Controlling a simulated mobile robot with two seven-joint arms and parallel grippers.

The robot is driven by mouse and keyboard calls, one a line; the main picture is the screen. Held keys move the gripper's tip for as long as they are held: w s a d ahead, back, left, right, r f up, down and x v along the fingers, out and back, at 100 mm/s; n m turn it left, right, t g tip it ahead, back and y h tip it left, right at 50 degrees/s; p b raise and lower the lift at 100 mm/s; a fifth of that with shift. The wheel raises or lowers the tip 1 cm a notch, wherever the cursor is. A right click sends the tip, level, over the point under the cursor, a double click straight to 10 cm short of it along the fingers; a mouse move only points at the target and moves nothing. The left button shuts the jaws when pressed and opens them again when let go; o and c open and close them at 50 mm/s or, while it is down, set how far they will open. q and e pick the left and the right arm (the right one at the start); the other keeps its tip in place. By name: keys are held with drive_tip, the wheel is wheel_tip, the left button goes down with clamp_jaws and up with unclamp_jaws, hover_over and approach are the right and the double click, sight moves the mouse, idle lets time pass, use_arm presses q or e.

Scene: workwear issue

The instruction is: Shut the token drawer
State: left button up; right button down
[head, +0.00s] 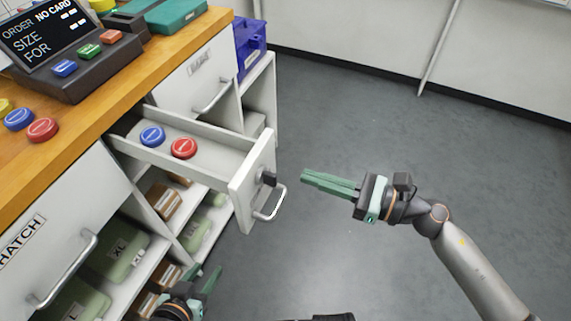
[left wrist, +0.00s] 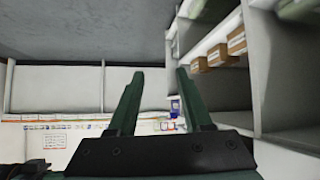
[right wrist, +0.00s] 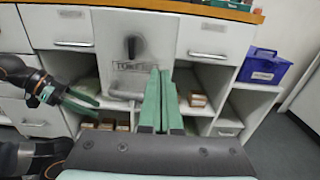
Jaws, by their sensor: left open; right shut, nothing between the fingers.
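The token drawer (head: 205,143) stands pulled out of the cabinet under the wooden counter, with a blue token (head: 152,137) and a red token (head: 184,148) inside. Its front panel (head: 247,196) carries a metal handle (head: 275,207) and a dark knob; the panel also shows in the right wrist view (right wrist: 146,62), with a partly hidden label. My right gripper (head: 304,178) is shut and empty, in front of the drawer front and apart from it. My left gripper (head: 207,277) is open and empty, low beside the shelves below the drawer; it also shows in the right wrist view (right wrist: 88,101).
A console with a screen (head: 62,45) and loose tokens (head: 42,130) are on the counter (head: 120,90). Open shelves hold boxes (head: 162,202) and green packs (head: 112,252). A hatch handle (head: 67,268) sticks out at left. A purple crate (head: 249,45) stands beyond. The floor at right is clear.

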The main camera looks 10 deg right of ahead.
sight(270, 164)
drive_tip(key=x, duration=0.4)
drive_tip(key=shift+w+a+r, duration=0.1)
drive_tip(key=shift+w+a, duration=0.1)
drive_tip(key=shift+a, duration=0.1)
use_arm(q)
drive_tip(key=shift+s+d+f+g+p, duration=0.1)
drive_tip(key=shift+s+f+g+p, duration=0.2)
drive_tip(key=shift+s+f+g, duration=0.25)
use_arm(e)
drive_tip(key=shift+x, duration=0.75)
use_arm(q)
drive_tip(key=shift+s+r, duration=0.1)
use_arm(e)
drive_tip(key=shift+a, duration=0.1)
